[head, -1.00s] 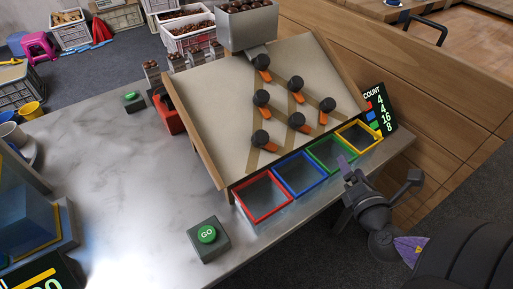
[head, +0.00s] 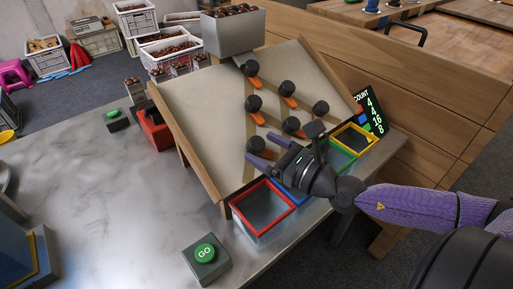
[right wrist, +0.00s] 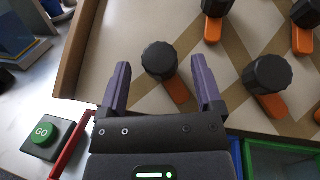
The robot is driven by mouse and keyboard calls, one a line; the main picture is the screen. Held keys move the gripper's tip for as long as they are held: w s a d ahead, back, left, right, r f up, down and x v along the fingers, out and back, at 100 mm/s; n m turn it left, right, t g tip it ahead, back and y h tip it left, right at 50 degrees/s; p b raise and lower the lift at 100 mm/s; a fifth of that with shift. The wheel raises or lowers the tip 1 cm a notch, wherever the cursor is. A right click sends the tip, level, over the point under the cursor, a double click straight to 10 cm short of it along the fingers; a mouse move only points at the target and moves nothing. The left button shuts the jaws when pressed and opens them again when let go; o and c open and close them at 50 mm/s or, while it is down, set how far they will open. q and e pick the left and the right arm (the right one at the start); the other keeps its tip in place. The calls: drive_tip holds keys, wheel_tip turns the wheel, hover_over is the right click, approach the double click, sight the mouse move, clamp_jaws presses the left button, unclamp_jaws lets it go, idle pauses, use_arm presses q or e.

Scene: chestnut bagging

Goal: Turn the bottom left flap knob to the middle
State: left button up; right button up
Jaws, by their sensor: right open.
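The bottom left flap knob (head: 256,145) is a dark round knob, lowest on the left of the sloped beige board (head: 200,100). In the right wrist view the same knob (right wrist: 159,60) shows its orange flap pointing to the lower right. My right gripper (head: 266,150) is open at this knob and partly hides its flap in the head view. In the right wrist view its two purple fingers (right wrist: 160,75) stand apart, one to each side of the knob, with nothing held. Whether they touch it cannot be told. My left gripper is not in view.
Neighbouring knobs (head: 292,125) and (right wrist: 267,74) sit to the right on the board. A red-rimmed bin (head: 236,207) lies below, with blue, green and yellow ones beside it. A green GO button (head: 205,252) stands front left. A metal hopper (head: 233,35) is above.

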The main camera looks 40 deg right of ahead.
drive_tip(key=shift+w, duration=0.5)
drive_tip(key=shift+w+a, duration=0.3)
drive_tip(key=shift+w, duration=0.3)
drive_tip(key=shift+c, duration=0.3)
